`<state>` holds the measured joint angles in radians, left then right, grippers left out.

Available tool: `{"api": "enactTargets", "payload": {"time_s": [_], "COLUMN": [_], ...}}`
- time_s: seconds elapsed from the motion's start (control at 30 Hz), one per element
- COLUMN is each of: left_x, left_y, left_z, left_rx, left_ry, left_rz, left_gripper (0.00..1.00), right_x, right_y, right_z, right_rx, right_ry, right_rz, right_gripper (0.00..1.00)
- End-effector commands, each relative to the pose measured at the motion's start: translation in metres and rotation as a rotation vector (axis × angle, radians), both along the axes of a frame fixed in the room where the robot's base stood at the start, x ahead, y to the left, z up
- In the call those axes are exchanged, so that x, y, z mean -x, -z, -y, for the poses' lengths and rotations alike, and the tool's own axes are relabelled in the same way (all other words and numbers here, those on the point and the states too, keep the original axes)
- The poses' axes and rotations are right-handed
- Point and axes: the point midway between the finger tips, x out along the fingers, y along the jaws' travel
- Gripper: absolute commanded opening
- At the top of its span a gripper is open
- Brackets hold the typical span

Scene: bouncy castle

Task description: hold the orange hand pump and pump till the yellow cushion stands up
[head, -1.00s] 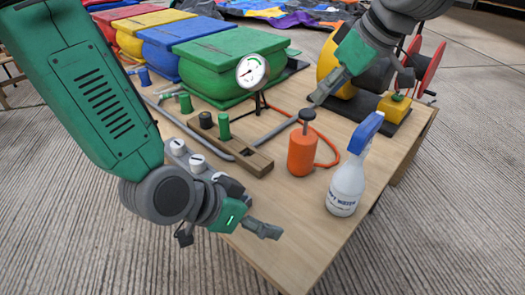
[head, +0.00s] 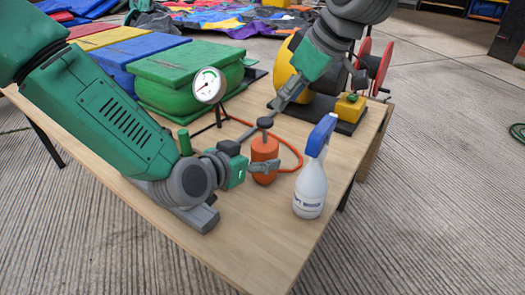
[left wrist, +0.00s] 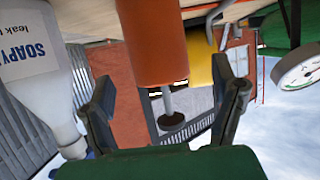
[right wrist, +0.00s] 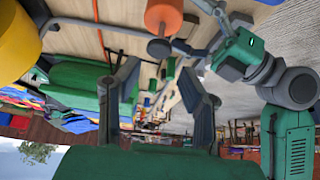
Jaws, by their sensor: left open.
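The orange hand pump (head: 264,158) stands upright on the table with its dark round knob (head: 264,123) on top. My left gripper (head: 262,167) is open at the pump's lower body. In the left wrist view the orange body (left wrist: 152,40) shows between its spread fingers (left wrist: 167,95), with a gap on the right. My right gripper (head: 284,98) is above and behind the knob. In the right wrist view its fingers (right wrist: 163,85) are apart and empty, with the knob (right wrist: 158,48) beyond them. A yellow flat-topped block (head: 112,36), perhaps the cushion, lies in the coloured row.
A white spray bottle (head: 310,188) with a blue head stands right of the pump. A pressure gauge (head: 208,85) and a green block (head: 187,75) are behind left. An orange hose (head: 290,150) curls behind the pump. A yellow box (head: 350,105) sits back right.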

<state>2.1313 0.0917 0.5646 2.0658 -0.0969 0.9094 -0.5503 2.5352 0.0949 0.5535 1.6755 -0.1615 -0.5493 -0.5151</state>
Motion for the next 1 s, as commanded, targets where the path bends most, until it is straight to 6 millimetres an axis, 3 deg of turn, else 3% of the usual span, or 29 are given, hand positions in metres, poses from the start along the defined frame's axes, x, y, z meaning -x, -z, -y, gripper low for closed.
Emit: {"api": "enactTargets", "payload": {"time_s": [0.3, 0.67, 0.7, 0.9, 1.0], "left_x": [-0.032, -0.036, -0.036, -0.036, -0.036], "left_y": [0.017, 0.018, 0.018, 0.018, 0.018], "left_z": [0.018, 0.023, 0.023, 0.023, 0.022], "left_rx": [0.005, 0.002, 0.001, 0.002, 0.002], "left_ry": [-0.001, 0.001, 0.001, 0.001, 0.000], "left_rz": [-0.001, 0.000, 0.001, 0.000, 0.000], "left_gripper": [0.80, 0.80, 0.77, 0.08, 0.08], "right_x": [0.000, 0.000, 0.000, 0.000, 0.000], "right_y": [0.000, 0.000, 0.000, 0.000, 0.000], "right_z": [-0.005, -0.002, -0.002, -0.002, -0.003], "right_rx": [0.005, 0.003, 0.002, 0.003, 0.004], "right_ry": [0.000, 0.000, 0.000, 0.000, 0.000], "right_rz": [0.001, 0.001, 0.001, 0.001, 0.000], "right_gripper": [0.34, 0.34, 0.34, 0.34, 0.34]}}
